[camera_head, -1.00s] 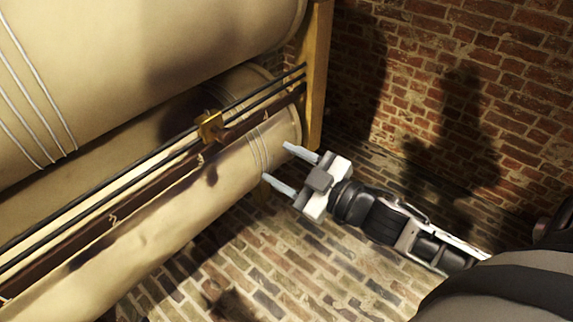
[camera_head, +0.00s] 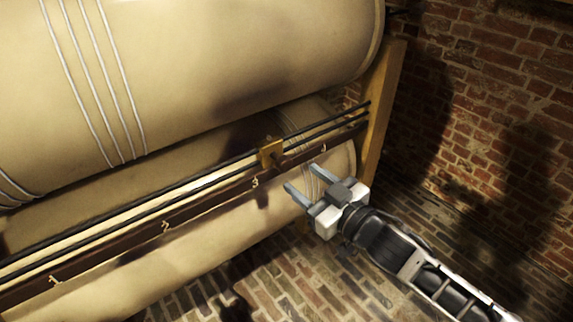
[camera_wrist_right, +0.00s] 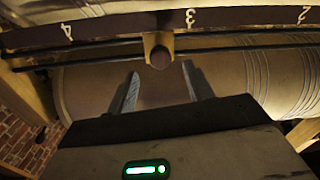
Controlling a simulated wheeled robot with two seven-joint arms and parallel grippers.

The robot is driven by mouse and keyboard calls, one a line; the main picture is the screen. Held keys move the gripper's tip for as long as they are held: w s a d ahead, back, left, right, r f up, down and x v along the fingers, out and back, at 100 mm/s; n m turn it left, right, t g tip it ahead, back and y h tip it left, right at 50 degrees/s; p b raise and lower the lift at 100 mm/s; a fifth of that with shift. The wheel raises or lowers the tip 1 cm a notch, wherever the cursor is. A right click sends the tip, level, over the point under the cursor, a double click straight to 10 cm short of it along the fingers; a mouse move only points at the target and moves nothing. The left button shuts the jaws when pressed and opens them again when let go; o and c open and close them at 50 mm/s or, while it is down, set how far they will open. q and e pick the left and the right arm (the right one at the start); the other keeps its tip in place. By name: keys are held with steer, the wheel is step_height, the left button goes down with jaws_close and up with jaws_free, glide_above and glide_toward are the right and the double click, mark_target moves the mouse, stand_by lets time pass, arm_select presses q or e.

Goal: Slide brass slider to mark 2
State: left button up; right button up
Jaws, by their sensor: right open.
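The brass slider (camera_head: 271,153) sits on two dark rails (camera_head: 214,174), between mark 3 (camera_head: 255,183) and mark 4 (camera_head: 323,149), nearer mark 3. Mark 2 (camera_head: 165,227) is farther left along the dark numbered strip (camera_head: 208,207). In the right wrist view the slider (camera_wrist_right: 158,48), with a round dark knob, is just beyond the fingertips, roughly between them. My right gripper (camera_head: 303,178) is open and empty, to the lower right of the slider, apart from it. My left gripper is out of view.
Large cream cylinders (camera_head: 230,60) lie above and below the rails. A wooden post (camera_head: 383,110) stands at the rails' right end. Brick wall (camera_head: 500,120) and brick floor (camera_head: 290,275) lie to the right and below.

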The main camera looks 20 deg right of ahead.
mark_target(287, 168)
steer(key=x, duration=0.6)
steer(key=shift+w+a, duration=0.15)
steer(key=shift+w, duration=0.2)
jaws_close()
